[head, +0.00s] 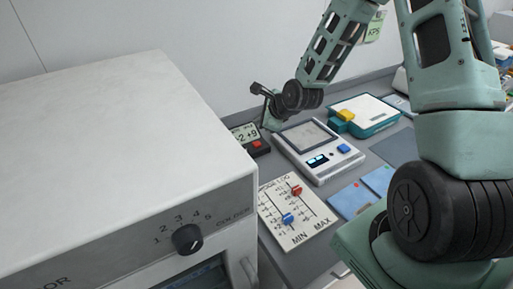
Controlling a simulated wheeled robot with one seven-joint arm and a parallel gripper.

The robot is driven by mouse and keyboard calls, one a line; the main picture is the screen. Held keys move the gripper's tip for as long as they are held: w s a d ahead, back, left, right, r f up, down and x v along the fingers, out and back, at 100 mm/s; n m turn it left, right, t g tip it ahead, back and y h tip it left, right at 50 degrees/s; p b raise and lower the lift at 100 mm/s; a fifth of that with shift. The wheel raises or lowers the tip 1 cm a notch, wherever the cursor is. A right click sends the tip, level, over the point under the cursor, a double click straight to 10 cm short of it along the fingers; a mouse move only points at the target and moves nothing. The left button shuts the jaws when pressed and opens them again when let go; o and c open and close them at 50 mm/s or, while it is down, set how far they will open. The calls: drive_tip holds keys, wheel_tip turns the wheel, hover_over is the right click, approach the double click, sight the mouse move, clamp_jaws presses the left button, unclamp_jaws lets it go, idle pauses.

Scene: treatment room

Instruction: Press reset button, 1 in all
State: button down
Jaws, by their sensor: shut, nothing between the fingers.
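A small dark device (250,139) with a display reading like "-2+9" has a red button (257,143) on its front. It stands on the counter behind the white cabinet. To its right is a white device (318,165) with a grey top plate, a small lit display (318,160) and a blue button (343,148). I cannot read a reset label on either button. My gripper (266,125) is shut and empty, pointing down just above and behind the dark device. Its tips are small and partly hard to make out, and I cannot tell whether they touch anything.
A large white cabinet (110,125) with a dial (187,238) fills the left. A slider panel (296,212) marked MIN and MAX lies in front of the white device. A teal-and-white case (366,112) and blue cards (352,197) lie to the right. My arm covers the right side.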

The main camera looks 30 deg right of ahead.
drive_tip(key=b, duration=0.3)
hover_over(259, 144)
wheel_tip(259, 144, down, 4)
drive_tip(key=shift+s+f, duration=0.15)
drive_tip(key=shift+f, duration=0.1)
drive_tip(key=shift+f+b, duration=0.6)
drive_tip(key=shift+f, duration=0.2)
drive_tip(key=shift+f, duration=0.15)
idle(0.8)
drive_tip(key=shift+f, duration=0.3)
drive_tip(key=shift+f+b, duration=0.45)
drive_tip(key=shift+f, duration=0.05)
idle(0.7)
drive_tip(key=shift+r, duration=0.1)
drive_tip(key=shift+r+p, duration=0.85)
drive_tip(key=shift+p, duration=0.05)
